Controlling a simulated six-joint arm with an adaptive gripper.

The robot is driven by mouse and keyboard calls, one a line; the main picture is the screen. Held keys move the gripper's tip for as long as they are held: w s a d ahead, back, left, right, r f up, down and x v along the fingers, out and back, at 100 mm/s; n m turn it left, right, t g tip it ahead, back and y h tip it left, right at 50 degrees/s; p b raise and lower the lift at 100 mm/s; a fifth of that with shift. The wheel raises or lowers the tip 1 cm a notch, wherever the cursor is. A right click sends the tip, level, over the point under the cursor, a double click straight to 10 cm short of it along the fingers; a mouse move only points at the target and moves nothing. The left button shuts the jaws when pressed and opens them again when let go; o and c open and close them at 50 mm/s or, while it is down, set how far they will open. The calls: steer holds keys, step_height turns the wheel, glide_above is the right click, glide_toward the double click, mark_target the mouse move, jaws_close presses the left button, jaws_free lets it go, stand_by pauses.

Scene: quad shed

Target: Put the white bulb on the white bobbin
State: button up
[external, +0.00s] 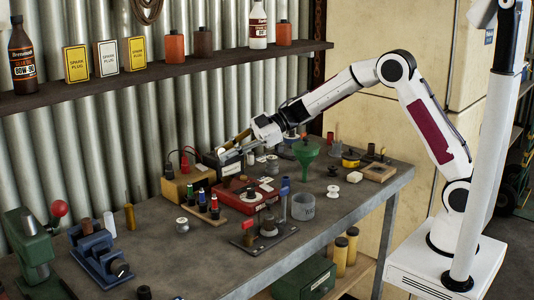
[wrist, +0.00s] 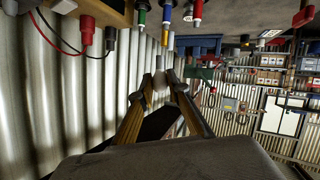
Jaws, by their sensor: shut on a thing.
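My gripper (external: 226,154) is raised over the back of the bench, near the corrugated wall. In the wrist view my gripper (wrist: 160,84) has its fingers close together around a small pale thing, mostly hidden, which looks like the white bulb (wrist: 160,76). Its shape is too small to make out. A white bobbin (external: 333,191) stands on the bench right of the grey ring, well to the right of my gripper and nearer the camera. Its top looks clear.
Below my gripper are a wooden block with leads (external: 187,184), a red box (external: 245,193) and a rack of small drivers (external: 207,207). A green funnel (external: 306,152) and a grey ring (external: 303,207) stand between gripper and bobbin. A shelf (external: 160,70) runs above.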

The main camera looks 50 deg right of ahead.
steer(key=s+d, duration=0.2)
steer(key=d, duration=0.6)
steer(key=n+g+y, duration=0.1)
steer(key=n+g, duration=0.1)
glide_above(336, 187)
step_height(336, 187, down, 2)
steer(key=shift+d, duration=0.25)
steer(key=shift+f, duration=0.15)
steer(key=shift+f, duration=3.05)
steer(key=shift+f, duration=1.85)
steer(key=shift+f, duration=0.15)
